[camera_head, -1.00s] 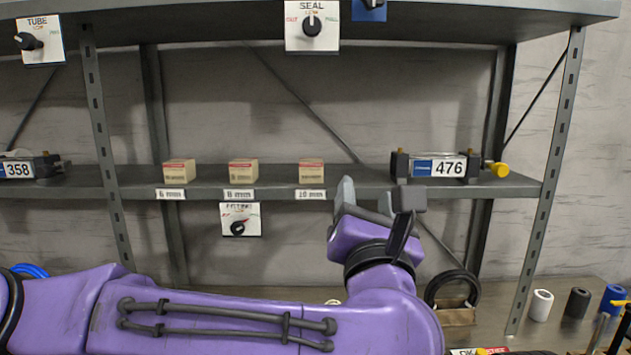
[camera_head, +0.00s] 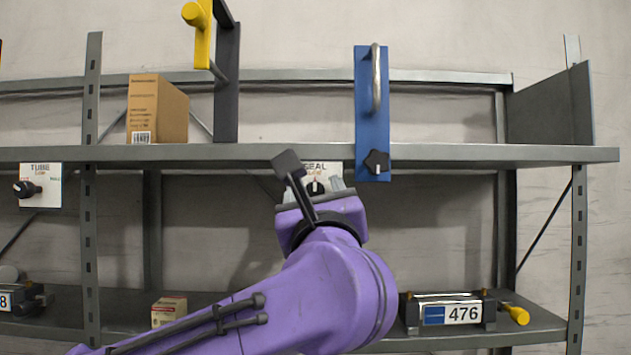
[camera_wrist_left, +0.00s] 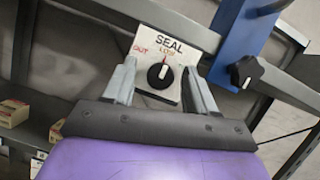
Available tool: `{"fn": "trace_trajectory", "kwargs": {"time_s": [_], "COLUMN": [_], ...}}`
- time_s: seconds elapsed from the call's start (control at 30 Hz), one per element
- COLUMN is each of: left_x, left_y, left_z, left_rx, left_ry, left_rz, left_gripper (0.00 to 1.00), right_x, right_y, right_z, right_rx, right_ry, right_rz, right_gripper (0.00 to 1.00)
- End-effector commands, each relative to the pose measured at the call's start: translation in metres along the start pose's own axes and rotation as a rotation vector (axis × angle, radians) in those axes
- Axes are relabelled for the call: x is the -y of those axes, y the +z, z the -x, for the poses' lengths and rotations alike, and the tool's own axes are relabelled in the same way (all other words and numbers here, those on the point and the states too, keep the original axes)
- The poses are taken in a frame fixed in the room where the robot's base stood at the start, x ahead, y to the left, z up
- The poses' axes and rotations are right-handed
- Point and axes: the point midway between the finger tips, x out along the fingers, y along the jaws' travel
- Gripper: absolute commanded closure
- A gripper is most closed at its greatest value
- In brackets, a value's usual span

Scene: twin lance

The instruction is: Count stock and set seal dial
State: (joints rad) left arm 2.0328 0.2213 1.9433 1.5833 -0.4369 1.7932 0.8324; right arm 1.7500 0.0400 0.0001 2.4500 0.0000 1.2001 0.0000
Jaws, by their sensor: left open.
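The SEAL dial (camera_head: 316,187) is a black knob on a white card at the upper shelf's front edge. In the left wrist view the SEAL dial (camera_wrist_left: 160,76) shows whole, its white pointer mark upright toward LOW. My left gripper (camera_head: 322,188) is raised in front of it, partly covering the card in the head view. In the left wrist view its two fingers (camera_wrist_left: 160,85) are apart, one on each side of the knob. I cannot tell if they touch it. My right gripper is not in view.
A blue plate with a metal handle and black knob (camera_head: 373,120) is close right of the gripper. The TUBE dial (camera_head: 27,188) hangs left. A carton (camera_head: 156,110) and a yellow handle (camera_head: 203,35) are above. A unit marked 476 (camera_head: 450,313) is below right.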

Motion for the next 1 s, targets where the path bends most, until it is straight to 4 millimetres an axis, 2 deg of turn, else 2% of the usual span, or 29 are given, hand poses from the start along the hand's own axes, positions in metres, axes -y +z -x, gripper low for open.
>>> {"fn": "trace_trajectory", "kwargs": {"time_s": [0.17, 0.33, 0.37, 0.67, 1.0], "left_x": [-0.0003, -0.0005, -0.0005, -0.0009, -0.0029], "left_y": [-0.0006, -0.0006, -0.0006, -0.0009, -0.0003], "left_z": [0.0004, 0.0005, 0.0005, 0.0008, 0.001], "left_rx": [0.0, 0.0, 0.0, 0.0, 0.003], "left_ry": [0.0, 0.0, 0.0, -0.009, -0.084], "left_rz": [-0.001, -0.001, -0.001, -0.024, -0.209], "left_gripper": [0.43, 0.95, 1.0, 0.99, 0.99], "right_x": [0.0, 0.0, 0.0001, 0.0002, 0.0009], "right_y": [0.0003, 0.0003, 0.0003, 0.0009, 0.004], "right_z": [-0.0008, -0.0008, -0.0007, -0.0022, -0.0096], "right_rx": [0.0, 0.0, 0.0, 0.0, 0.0], "right_ry": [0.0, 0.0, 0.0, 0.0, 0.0], "right_rz": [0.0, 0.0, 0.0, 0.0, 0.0], "right_gripper": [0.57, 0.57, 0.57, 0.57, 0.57]}}
